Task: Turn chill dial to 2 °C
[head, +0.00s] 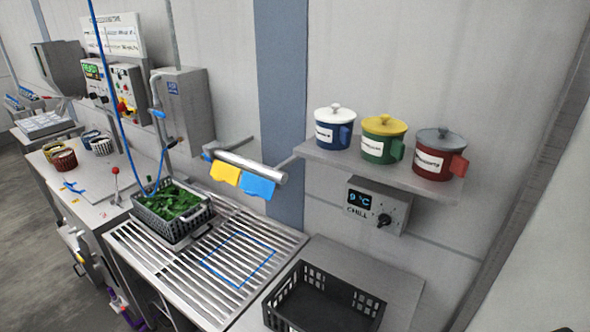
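The chill control box (379,207) is fixed to the wall below the mug shelf at the right. Its small display (360,199) reads what looks like 9 °C in blue. The black dial (384,220) is on the right of the box's face, beside the display, with small marks around it. Nothing touches the dial. Neither of my grippers can be made out clearly in the head view.
A shelf (452,196) with three lidded mugs juts out above the box. A black empty crate (322,300) stands below it. A crate of greens (172,212) sits on the slatted drainer (190,277). A rail (250,167) holds yellow and blue cloths.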

